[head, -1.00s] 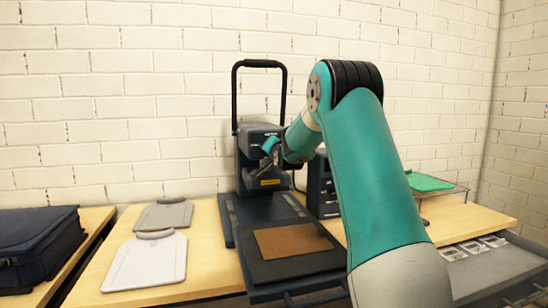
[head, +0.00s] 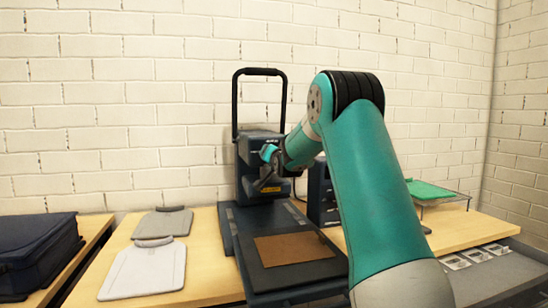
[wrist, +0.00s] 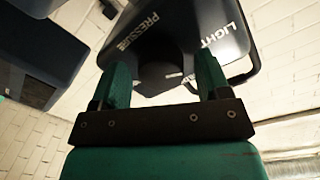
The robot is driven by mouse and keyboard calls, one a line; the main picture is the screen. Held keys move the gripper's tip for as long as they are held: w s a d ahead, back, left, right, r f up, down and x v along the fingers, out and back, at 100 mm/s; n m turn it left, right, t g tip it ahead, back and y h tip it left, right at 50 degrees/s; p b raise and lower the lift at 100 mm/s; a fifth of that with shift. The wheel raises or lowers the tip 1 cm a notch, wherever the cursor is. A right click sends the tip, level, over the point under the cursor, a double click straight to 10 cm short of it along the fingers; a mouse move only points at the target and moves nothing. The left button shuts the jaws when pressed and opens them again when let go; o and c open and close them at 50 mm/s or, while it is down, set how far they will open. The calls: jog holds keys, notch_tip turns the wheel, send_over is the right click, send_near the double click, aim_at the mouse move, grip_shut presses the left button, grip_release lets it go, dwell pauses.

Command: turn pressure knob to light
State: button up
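The heat press (head: 248,188) stands against the wall, dark blue-grey with a tall black handle. In the wrist view its head (wrist: 185,25) carries the words PRESSURE and LIGHT in white. A dark round pressure knob (wrist: 160,76) shows below the words, between my two teal fingers. My gripper (wrist: 163,62) is open, with a finger on either side of the knob and some gap visible. Contact cannot be made out. In the head view my gripper (head: 267,163) is at the front of the press head and hides the knob. The knob's pointer is not readable.
A brown sheet (head: 295,248) lies on the press's dark lower plate (head: 262,272). A navy bag (head: 35,250) is far left.

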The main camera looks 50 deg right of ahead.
jog(key=b+v, duration=0.2)
jog(key=v, duration=1.5)
jog(key=shift+a+b, duration=0.15)
jog(key=shift+b, duration=0.2)
jog(key=shift+s, duration=0.1)
jog(key=s+a+f+n+g+y, duration=0.1)
jog(key=a+f+n+g+y, duration=0.35)
jog(key=a, duration=0.95)
jog(key=s+a+f+n+g+y, duration=0.1)
jog(key=a+f+n+y, duration=0.5)
jog(key=a, duration=0.8)
jog(key=s+a+f+n+g+y, duration=0.2)
jog(key=s+a+f+n+g, duration=0.15)
jog(key=s+a, duration=0.45)
jog(key=s+a+f+n+g+y, duration=0.2)
jog(key=s+a+n+g, duration=0.3)
jog(key=s, duration=0.6)
notch_tip(320, 180, up, 14)
jog(key=s+p, duration=0.1)
jog(key=p, duration=1.2)
jog(key=shift+a+n+g, duration=0.25)
jog(key=shift+n+g, duration=0.05)
jog(key=shift+n, duration=0.1)
